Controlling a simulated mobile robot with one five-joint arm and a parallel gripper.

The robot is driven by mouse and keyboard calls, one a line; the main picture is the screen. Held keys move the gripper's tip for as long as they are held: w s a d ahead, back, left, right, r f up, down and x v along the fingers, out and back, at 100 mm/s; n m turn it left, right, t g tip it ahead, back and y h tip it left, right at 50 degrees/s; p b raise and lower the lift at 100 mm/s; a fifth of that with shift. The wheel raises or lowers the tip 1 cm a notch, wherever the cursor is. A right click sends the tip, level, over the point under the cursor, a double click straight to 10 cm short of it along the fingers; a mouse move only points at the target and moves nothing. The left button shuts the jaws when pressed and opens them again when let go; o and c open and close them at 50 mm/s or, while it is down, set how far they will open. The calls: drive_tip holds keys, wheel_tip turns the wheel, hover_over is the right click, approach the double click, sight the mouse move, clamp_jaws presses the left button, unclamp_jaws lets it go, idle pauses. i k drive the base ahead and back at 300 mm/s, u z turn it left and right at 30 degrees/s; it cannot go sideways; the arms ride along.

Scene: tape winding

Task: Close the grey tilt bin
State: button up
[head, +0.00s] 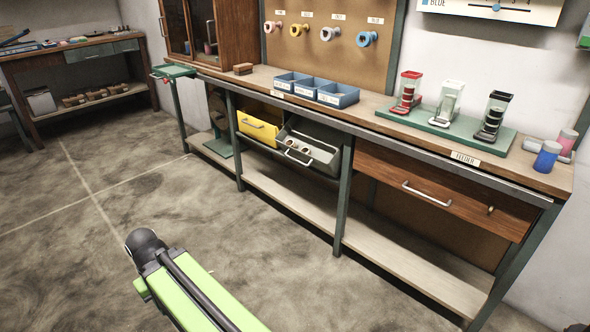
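The grey tilt bin (325,149) hangs under the workbench top, just right of a yellow bin. It is tilted out, with its inside and a few small tan pieces showing. Its handle (298,158) is on the front, facing the room. My arm shows at the bottom of the head view, green with a dark joint, well in front of the bench and apart from the bin. My gripper is not in view.
The yellow bin (258,127) appears closed. A wooden drawer (440,190) is to the right. A bench leg (343,200) stands beside the grey bin, and a low shelf (290,200) runs below. The floor (190,225) in front is clear.

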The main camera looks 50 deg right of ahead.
sight(326, 143)
drive_tip(key=z, duration=0.15)
drive_tip(key=i, duration=0.9)
drive_tip(key=u, duration=0.05)
